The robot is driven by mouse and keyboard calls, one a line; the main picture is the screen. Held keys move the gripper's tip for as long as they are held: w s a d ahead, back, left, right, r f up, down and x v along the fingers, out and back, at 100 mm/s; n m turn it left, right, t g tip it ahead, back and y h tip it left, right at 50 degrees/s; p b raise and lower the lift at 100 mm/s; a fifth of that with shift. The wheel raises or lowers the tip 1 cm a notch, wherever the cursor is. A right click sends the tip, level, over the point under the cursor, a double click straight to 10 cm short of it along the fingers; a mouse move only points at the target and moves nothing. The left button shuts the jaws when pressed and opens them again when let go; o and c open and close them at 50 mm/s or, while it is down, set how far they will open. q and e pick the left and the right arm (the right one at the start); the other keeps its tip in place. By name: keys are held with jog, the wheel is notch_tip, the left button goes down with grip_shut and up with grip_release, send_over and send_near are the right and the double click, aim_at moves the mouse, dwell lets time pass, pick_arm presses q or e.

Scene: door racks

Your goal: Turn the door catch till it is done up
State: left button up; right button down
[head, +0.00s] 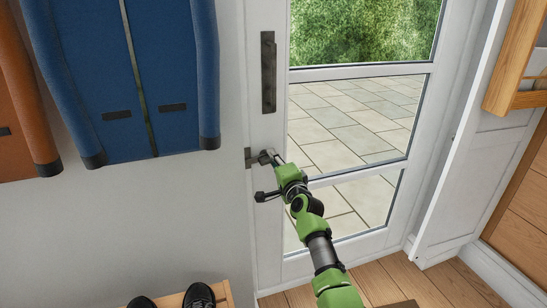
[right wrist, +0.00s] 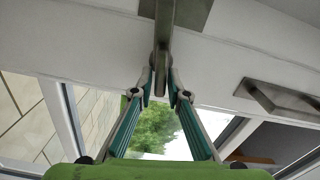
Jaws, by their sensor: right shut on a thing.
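The door catch (head: 264,157) is a small dark metal piece at the edge of the white glazed door (head: 266,125), below the long handle. In the right wrist view its lever (right wrist: 162,55) runs down from a metal plate (right wrist: 178,10) to between my fingers. My right gripper (head: 275,159) is shut on the lever; its fingertips (right wrist: 161,82) lie on either side of it. The fingers hide part of the catch in the head view. I cannot tell exactly how far the catch is turned. My left gripper is not in view.
A long dark pull handle (head: 268,72) stands on the door above the catch. A blue coat (head: 140,70) and an orange coat (head: 20,110) hang at left. Black shoes (head: 200,295) rest on a wooden bench (head: 222,293) below. A wooden rack (head: 515,60) is at upper right.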

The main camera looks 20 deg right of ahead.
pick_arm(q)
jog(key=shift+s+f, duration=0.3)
pick_arm(e)
jog(key=shift+f+m, duration=0.2)
jog(key=shift+m, duration=0.6)
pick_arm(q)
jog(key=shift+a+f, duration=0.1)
pick_arm(e)
jog(key=c, duration=2.1)
grip_release()
jog(key=shift+c, duration=0.2)
jog(key=s, duration=1.2)
jog(key=shift+d, duration=0.25)
